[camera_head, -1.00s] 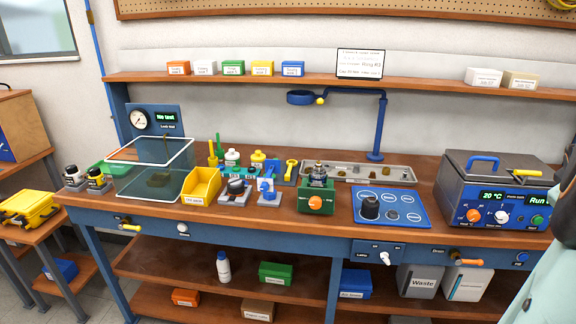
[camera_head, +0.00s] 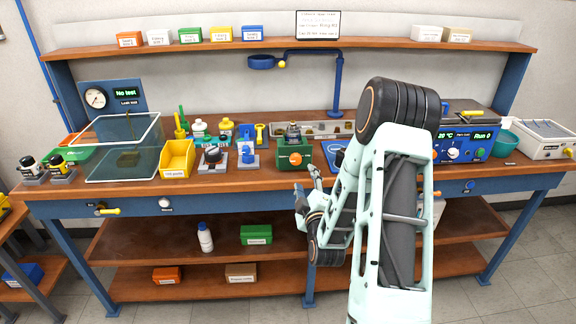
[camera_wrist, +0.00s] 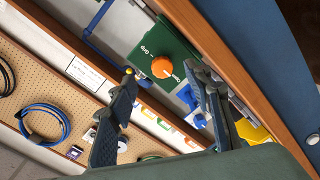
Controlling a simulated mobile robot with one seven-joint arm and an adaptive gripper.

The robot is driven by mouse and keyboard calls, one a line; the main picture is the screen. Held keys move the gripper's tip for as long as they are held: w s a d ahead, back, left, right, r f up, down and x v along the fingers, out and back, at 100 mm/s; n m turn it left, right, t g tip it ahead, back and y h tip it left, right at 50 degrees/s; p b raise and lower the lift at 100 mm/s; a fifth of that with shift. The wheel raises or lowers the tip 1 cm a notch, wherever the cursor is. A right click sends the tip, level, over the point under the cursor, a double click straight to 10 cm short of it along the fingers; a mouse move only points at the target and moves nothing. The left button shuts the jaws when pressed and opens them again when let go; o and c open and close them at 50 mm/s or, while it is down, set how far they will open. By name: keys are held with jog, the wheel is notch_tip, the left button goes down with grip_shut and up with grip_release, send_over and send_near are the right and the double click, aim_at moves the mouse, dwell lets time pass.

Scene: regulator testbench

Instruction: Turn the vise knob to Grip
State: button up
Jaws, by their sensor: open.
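The green vise (camera_head: 304,149) stands on the workbench near its front edge, with an orange knob (camera_head: 295,160) on its front face. In the wrist view the knob (camera_wrist: 162,67) shows face-on against the green panel (camera_wrist: 172,45), between a "Grip" label at upper left and a partly seen label at lower right. I cannot tell which label the knob points to. My gripper (camera_head: 308,184) is just in front of and below the knob in the head view. In the wrist view its open fingers (camera_wrist: 160,73) lie to either side of the knob, apparently not touching it.
A blue valve (camera_head: 249,157), a black-knobbed device (camera_head: 212,156) and a yellow bin (camera_head: 178,158) stand left of the vise. My arm covers much of the blue panel (camera_head: 334,156) on the right. A shelf (camera_head: 180,47) runs above the bench.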

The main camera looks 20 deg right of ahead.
aim_at(296, 161)
jog(key=shift+m+t+h, duration=0.3)
jog(key=shift+m+t, duration=0.1)
jog(key=x, duration=0.3)
jog(key=a+p+x, duration=0.1)
jog(key=x, duration=0.5)
jog(key=shift+w+a+r, duration=0.15)
jog(key=shift+w+a, duration=0.2)
jog(key=shift+w, duration=0.15)
jog(key=shift+c, duration=0.5)
jog(key=c, duration=1)
